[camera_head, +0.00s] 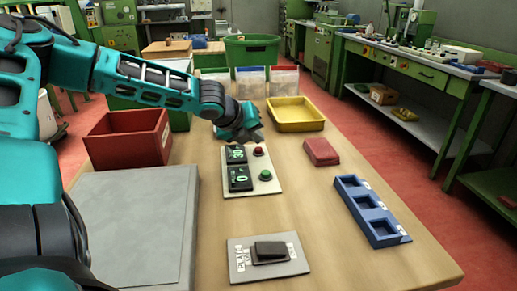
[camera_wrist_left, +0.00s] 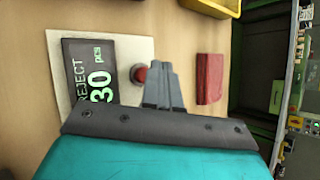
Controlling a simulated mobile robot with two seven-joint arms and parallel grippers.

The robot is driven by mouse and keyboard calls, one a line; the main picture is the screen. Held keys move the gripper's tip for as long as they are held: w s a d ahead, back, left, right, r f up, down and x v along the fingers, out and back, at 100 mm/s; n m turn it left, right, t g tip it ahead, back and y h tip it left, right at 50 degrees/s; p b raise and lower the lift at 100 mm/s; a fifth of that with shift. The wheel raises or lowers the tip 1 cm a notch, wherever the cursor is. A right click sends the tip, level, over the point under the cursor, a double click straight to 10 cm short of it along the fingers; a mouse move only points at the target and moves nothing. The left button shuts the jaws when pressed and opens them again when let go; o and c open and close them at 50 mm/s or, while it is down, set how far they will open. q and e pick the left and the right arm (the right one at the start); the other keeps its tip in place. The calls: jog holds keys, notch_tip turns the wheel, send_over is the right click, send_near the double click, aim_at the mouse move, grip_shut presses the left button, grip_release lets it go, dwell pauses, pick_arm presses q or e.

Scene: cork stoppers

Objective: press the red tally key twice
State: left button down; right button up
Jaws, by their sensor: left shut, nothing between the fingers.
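The red tally key (camera_head: 258,152) is a round button at the far right of a pale panel (camera_head: 270,188), beside the upper dark display (camera_head: 236,154). My left gripper (camera_head: 257,134) is shut and empty at the panel's far end, close to the red key. Its closed fingers also show in the left wrist view (camera_wrist_left: 165,75). I cannot tell whether they touch the key. My right gripper is not in view.
A green key (camera_head: 265,175) and a lower display (camera_head: 240,178) reading 0 are on the same panel. A red block (camera_head: 321,152), blue tray (camera_head: 352,184), yellow tray (camera_head: 296,126), red bin (camera_head: 120,151) and a plate with a black switch (camera_head: 270,250) stand around.

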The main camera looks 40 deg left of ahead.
aim_at(256, 149)
pick_arm(q)
jog(key=shift+f, duration=0.3)
jog(key=shift+f+b, duration=0.4)
jog(key=shift+f, duration=0.05)
dwell(0.6)
dwell(0.3)
jog(key=shift+r+p, duration=0.85)
jog(key=shift+p, duration=0.2)
jog(key=shift+r, duration=0.1)
notch_tip(256, 149, up, 5)
jog(key=p, duration=0.5)
dwell(2.0)
